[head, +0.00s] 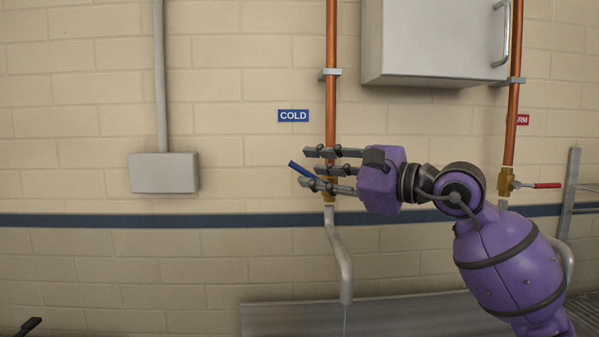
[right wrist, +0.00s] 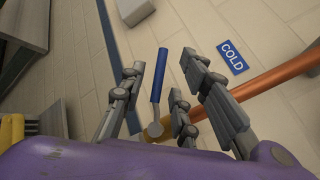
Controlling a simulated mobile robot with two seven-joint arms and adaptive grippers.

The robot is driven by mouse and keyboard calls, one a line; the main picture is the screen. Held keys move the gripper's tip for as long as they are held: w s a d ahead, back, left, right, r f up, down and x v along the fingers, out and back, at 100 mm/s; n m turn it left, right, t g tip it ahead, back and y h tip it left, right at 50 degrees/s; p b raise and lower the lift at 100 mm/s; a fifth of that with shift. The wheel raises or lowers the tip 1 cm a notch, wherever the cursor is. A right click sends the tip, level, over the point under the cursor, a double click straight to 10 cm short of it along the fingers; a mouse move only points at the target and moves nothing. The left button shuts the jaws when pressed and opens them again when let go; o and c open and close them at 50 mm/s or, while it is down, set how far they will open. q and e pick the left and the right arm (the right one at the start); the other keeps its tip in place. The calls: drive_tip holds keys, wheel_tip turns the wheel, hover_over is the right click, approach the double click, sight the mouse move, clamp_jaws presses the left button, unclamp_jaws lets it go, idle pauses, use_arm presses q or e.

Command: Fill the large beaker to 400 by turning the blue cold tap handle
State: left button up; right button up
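The cold tap's blue handle (head: 301,170) points up and left from the brass valve (head: 329,196) on the left copper pipe. My right gripper (head: 318,168) is at this tap with its fingers spread. In the right wrist view, the blue handle (right wrist: 159,76) stands between the open fingers (right wrist: 165,90), with gaps visible on both sides. A bent grey spout (head: 341,262) hangs below the valve, and a thin pale line like a water trickle (head: 345,320) drops from its end. The large beaker is not in view. Only a dark tip of my left gripper (head: 30,325) shows at bottom left.
A blue COLD sign (head: 293,116) is left of the pipe. A second tap with a red handle (head: 546,185) is at right, beyond my right arm. A grey wall cabinet (head: 435,40) hangs above. A metal panel (head: 290,318) is below the spout.

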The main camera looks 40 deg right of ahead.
sight(305, 170)
drive_tip(key=x, duration=0.4)
drive_tip(key=shift+w+p, duration=0.1)
drive_tip(key=shift+p, duration=0.2)
clamp_jaws()
